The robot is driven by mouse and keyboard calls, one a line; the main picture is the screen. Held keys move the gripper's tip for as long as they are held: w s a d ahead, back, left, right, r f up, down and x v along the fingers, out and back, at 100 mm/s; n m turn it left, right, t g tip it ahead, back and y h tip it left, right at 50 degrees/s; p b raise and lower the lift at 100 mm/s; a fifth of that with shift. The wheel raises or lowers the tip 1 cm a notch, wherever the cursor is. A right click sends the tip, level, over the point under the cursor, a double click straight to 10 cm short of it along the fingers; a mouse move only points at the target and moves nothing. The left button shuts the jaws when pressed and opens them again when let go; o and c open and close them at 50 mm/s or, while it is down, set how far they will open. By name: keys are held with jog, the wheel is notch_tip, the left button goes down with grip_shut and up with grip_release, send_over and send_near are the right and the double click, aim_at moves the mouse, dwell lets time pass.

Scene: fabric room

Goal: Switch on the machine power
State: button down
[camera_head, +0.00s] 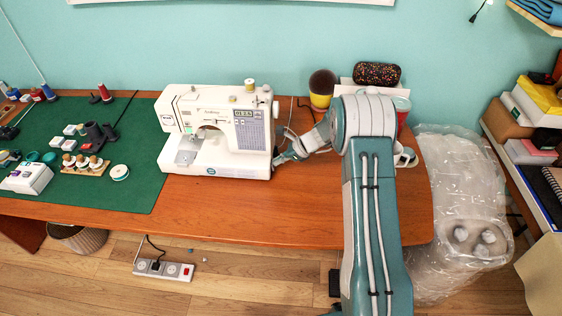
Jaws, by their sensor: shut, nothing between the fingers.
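The white sewing machine (218,132) stands upright on the wooden table. Its panel with a small display and buttons is on its front right. My gripper (277,161) is at the lower right side of the machine, very near or touching it; I cannot tell which. Its fingers are small in the picture and shut, with nothing seen between them. The power switch on the machine's right side is not visible from here.
A green mat (130,190) with thread spools and sewing tools covers the table's left. Behind my arm are a yellow cup with a brush (321,92) and a dark patterned case (377,74). A white power strip (163,269) lies on the floor. The table's front middle is clear.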

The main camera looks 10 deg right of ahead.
jog(key=shift+r, duration=0.75)
jog(key=shift+d, duration=0.1)
jog(key=shift+s+d, duration=0.1)
jog(key=shift+d, duration=0.1)
jog(key=d, duration=0.1)
jog(key=d+r, duration=0.1)
jog(key=d, duration=0.1)
jog(key=s+d, duration=0.1)
jog(key=shift+d+r, duration=0.15)
jog(key=shift+r, duration=0.25)
jog(key=r+v, duration=0.1)
jog(key=v, duration=0.7)
jog(key=shift+a, duration=0.25)
